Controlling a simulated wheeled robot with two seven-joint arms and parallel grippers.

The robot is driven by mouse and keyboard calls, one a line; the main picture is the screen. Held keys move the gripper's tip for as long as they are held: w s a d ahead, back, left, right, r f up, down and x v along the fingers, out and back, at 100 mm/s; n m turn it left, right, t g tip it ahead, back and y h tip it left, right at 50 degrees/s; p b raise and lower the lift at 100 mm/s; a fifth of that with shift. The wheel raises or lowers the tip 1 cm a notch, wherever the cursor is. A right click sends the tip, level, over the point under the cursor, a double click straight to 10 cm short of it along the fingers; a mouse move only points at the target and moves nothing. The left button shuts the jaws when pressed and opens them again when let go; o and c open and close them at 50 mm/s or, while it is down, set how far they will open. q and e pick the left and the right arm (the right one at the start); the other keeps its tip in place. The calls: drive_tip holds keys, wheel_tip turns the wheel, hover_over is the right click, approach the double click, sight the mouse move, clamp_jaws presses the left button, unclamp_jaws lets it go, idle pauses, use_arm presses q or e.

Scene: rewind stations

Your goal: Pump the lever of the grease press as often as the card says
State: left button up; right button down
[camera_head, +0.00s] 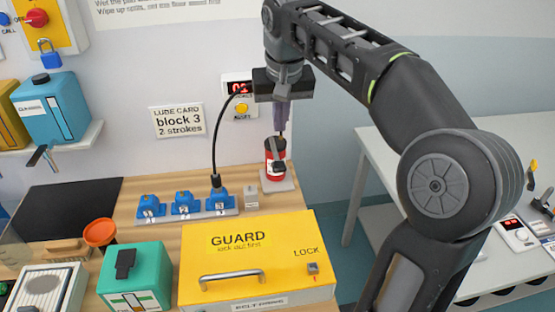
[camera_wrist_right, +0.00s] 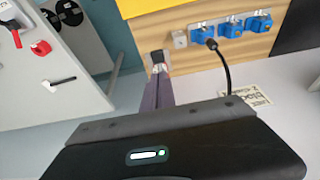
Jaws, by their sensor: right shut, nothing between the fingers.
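The grease press (camera_head: 277,173) is a red cylinder with a black top, standing on a small pale base at the bench's back right. My right gripper (camera_head: 282,130) points down directly above it, its purple fingers shut and empty. Whether the fingertips touch the lever (camera_head: 278,167) is unclear. The press top also shows beyond the fingers in the right wrist view (camera_wrist_right: 158,68). The lube card (camera_head: 177,120) on the wall reads "block 3, 2 strokes". A counter (camera_head: 239,88) with red digits, partly unclear, hangs above. My left gripper is out of view.
A black hose (camera_head: 217,125) ends on block 3 (camera_head: 218,199), the rightmost of three blue blocks. A yellow guard box (camera_head: 245,250), a teal box (camera_head: 135,278) and an orange funnel (camera_head: 100,232) stand in front. A white table (camera_head: 390,165) is at right.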

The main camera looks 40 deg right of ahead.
approach(277, 169)
drive_tip(key=x, duration=0.6)
drive_tip(key=shift+w+d+f, duration=0.1)
drive_tip(key=shift+f, duration=0.15)
idle(0.4)
drive_tip(key=f+b, duration=0.2)
drive_tip(key=b, duration=0.2)
drive_tip(key=f+t+b, duration=0.1)
drive_tip(key=b, duration=0.3)
drive_tip(key=f+t+h+b, duration=0.1)
drive_tip(key=f+b, duration=0.1)
drive_tip(key=b, duration=0.1)
drive_tip(key=shift+s+a+f+b, duration=0.2)
drive_tip(key=shift+s+f+b, duration=0.1)
drive_tip(key=shift+b, duration=0.1)
